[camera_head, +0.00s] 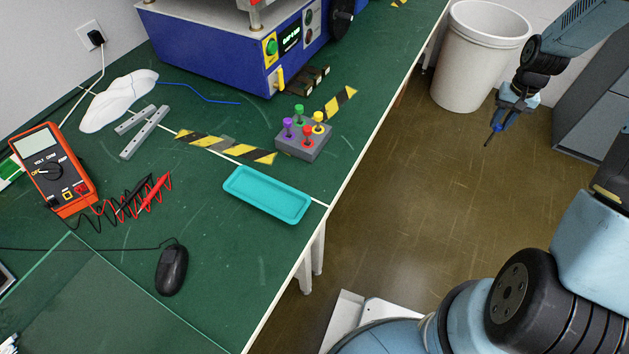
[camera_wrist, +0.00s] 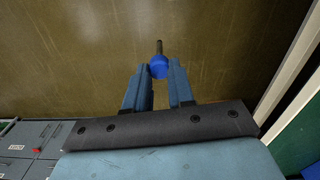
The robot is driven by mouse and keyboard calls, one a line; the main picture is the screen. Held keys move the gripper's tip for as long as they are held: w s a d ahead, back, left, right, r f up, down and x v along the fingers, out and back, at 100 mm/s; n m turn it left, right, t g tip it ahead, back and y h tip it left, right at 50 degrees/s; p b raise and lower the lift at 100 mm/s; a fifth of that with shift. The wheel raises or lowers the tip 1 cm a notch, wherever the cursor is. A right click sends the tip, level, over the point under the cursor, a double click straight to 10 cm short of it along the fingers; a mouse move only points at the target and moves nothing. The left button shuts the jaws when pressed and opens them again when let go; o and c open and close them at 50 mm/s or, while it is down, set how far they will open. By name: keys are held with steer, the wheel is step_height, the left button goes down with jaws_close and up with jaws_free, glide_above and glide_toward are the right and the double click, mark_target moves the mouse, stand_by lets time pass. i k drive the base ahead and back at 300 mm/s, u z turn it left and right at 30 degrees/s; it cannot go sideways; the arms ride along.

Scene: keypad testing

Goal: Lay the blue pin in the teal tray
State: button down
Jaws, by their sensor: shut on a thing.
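My gripper (camera_head: 503,119) is at the upper right in the head view, off the table and over the brown floor. It is shut on the blue pin (camera_head: 495,127), whose dark shaft points down and to the left. In the wrist view the blue ball-shaped head of the pin (camera_wrist: 159,66) sits between the two fingertips (camera_wrist: 159,72), with its dark shaft beyond. The teal tray (camera_head: 234,188) lies on the green table near its right edge. It looks empty, and my gripper is well to its right and apart from it.
A grey block with several coloured knobs (camera_head: 304,142) stands just behind the tray. A blue machine (camera_head: 215,45) is farther back. A black mouse (camera_head: 172,271) and an orange multimeter (camera_head: 52,168) are to the left. A white bin (camera_head: 478,60) stands on the floor.

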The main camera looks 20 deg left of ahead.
mark_target(267, 197)
steer(key=u, duration=0.1)
steer(key=k, duration=1.25)
steer(key=u, duration=0.45)
steer(key=i, duration=1)
steer(key=z, duration=0.05)
